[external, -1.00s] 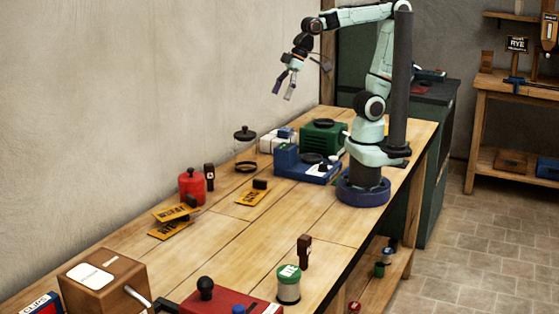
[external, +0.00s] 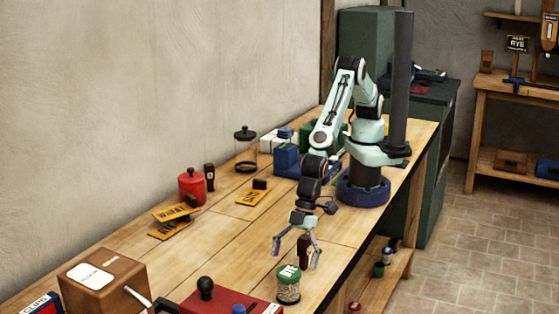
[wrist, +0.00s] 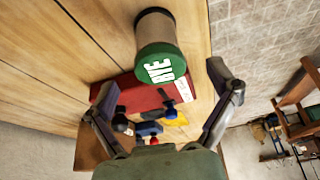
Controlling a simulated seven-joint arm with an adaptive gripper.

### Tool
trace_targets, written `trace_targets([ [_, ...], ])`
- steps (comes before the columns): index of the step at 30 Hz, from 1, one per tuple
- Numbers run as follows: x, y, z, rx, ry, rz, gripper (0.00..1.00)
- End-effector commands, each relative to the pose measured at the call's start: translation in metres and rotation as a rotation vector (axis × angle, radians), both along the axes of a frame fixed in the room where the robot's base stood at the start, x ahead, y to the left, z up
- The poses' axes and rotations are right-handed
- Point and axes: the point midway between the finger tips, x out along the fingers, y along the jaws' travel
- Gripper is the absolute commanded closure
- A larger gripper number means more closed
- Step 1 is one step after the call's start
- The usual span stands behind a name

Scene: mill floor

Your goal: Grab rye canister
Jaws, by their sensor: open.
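The rye canister (external: 288,289) is a clear jar with a green lid, standing upright near the bench's front edge. In the wrist view its green lid, marked RYE in white, shows at the top centre (wrist: 160,64). My gripper (external: 295,258) is open and empty, just above and behind the canister in the external view. In the wrist view the open fingers (wrist: 162,86) spread to either side, with the lid between and beyond them. I see no contact.
A dark wooden piece (external: 304,254) stands close behind the canister, partly hidden by my gripper. A red box with a black knob (external: 225,302) lies to its left. A red canister (external: 192,188) and orange cards (external: 176,212) are farther back.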

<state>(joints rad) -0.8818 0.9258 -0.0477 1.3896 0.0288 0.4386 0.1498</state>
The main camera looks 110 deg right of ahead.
Motion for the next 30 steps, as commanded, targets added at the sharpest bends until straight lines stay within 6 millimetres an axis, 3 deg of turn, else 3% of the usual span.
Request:
trace_targets([
  [3,0.006,0.004,-0.02,-0.002,0.001,-0.003,0.12],
  [9,0.013,0.01,-0.04,-0.001,0.001,-0.002,0.12],
  [18,0.015,0.011,-0.043,0.001,0.001,-0.003,0.12],
  [25,0.014,0.01,-0.043,-0.001,0.001,-0.002,0.84],
  [30,0.014,0.01,-0.043,-0.001,0.001,-0.002,0.84],
])
